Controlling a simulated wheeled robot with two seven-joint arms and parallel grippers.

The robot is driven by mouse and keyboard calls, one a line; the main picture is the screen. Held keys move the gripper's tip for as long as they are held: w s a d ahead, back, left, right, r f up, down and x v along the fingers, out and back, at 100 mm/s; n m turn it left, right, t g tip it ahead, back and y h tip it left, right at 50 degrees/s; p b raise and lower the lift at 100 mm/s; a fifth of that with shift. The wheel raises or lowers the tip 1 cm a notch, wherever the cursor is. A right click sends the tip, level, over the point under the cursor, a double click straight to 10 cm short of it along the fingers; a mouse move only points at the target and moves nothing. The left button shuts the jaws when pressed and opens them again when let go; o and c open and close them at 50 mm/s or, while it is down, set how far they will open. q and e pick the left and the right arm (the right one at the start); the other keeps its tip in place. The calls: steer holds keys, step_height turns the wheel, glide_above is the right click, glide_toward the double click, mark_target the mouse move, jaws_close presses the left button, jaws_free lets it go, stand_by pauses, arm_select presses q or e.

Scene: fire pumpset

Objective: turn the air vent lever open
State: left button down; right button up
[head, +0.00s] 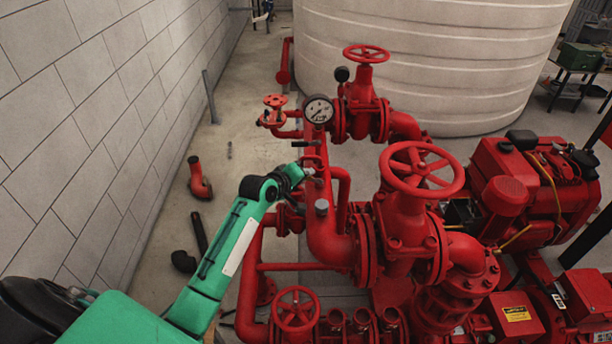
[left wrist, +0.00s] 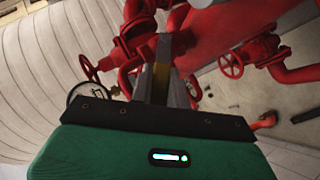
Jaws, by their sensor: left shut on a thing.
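My left gripper (head: 310,172) is at the upright red pipe below the pressure gauge, in the middle of the head view. It is shut on a small part there, which I take to be the air vent lever; the fingers hide most of it. In the left wrist view the gripper's fingers (left wrist: 163,72) are close together against the red pipework, and the lever cannot be made out clearly between them. The lever's exact angle cannot be told. My right gripper is not in view.
A pressure gauge (head: 318,109) and a small red handwheel (head: 275,101) stand just beyond the gripper. A large valve handwheel (head: 422,171) is to the right.

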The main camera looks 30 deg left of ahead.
arm_select(q)
steer(key=shift+w+r, duration=0.1)
steer(key=shift+r, duration=0.15)
steer(key=c, duration=1.6)
jaws_free()
steer(key=shift+o, duration=1.3)
steer(key=shift+f, duration=0.1)
steer(key=b+v, duration=0.5)
steer(key=v, duration=0.9)
steer(key=shift+d, duration=0.15)
steer(key=shift+w, duration=0.15)
